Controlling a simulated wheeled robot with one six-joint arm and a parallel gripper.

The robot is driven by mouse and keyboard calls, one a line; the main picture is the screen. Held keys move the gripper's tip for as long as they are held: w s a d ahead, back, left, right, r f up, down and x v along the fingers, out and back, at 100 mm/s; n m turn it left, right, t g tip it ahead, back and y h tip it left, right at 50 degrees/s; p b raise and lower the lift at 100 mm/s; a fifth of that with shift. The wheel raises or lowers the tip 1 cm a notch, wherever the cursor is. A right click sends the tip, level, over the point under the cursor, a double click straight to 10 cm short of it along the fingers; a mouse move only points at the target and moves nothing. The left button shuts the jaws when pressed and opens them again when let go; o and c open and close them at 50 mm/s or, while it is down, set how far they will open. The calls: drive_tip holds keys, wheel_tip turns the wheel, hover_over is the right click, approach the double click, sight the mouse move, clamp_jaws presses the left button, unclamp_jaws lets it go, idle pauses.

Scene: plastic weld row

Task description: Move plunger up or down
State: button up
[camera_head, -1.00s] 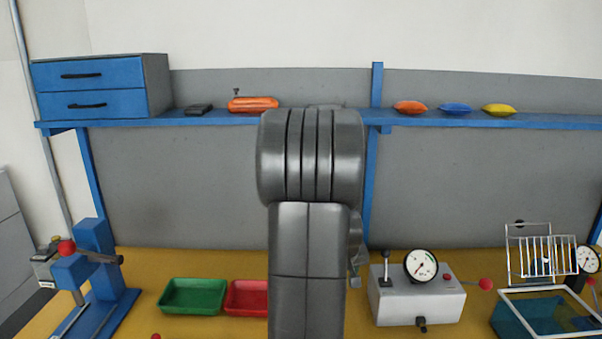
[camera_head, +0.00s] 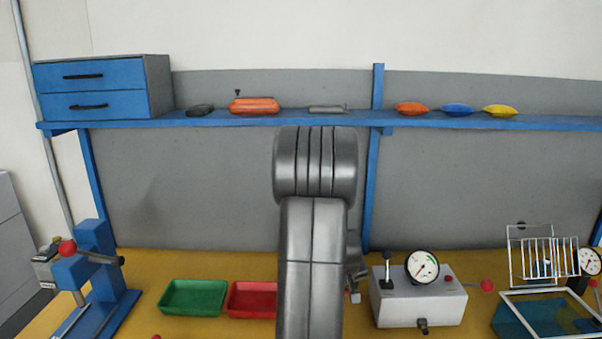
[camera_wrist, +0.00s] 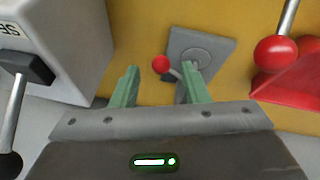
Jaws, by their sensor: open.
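In the wrist view, my gripper (camera_wrist: 161,70) has two green fingers, spread apart with nothing clamped. A small red ball knob (camera_wrist: 160,64) shows between the fingertips; its short stem runs right behind the right finger to a grey plate with a round boss (camera_wrist: 201,54). I cannot tell the depth between ball and fingers. No part is clearly marked as the plunger. In the head view, a grey gauge box (camera_head: 418,302) carries an upright black-topped lever (camera_head: 387,270). A blue press (camera_head: 98,285) with a red ball knob (camera_head: 67,248) stands at left. My arm hides the middle.
In the wrist view, a pale box (camera_wrist: 70,30) with a black-ended rod is close at left, and a larger red ball (camera_wrist: 276,54) on a rod is at right. Green (camera_head: 193,298) and red (camera_head: 250,300) trays and a wire-topped teal bin (camera_head: 535,317) are on the yellow bench.

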drive_tip(key=shift+r, duration=0.75)
drive_tip(key=v, duration=1.3)
drive_tip(key=x, duration=1)
drive_tip(key=s+x, duration=0.1)
drive_tip(key=x, duration=0.4)
drive_tip(key=shift+w+a+f+b, duration=0.1)
drive_tip(key=shift+f+b, duration=0.2)
drive_tip(key=v, duration=1.4)
drive_tip(key=s+a+f+n+h+p, duration=0.1)
drive_tip(key=a+f+n+h+p, duration=0.2)
drive_tip(key=n, duration=1.5)
drive_tip(key=a+h+p, duration=0.4)
drive_tip(key=a+h, duration=0.1)
drive_tip(key=shift+s, duration=0.35)
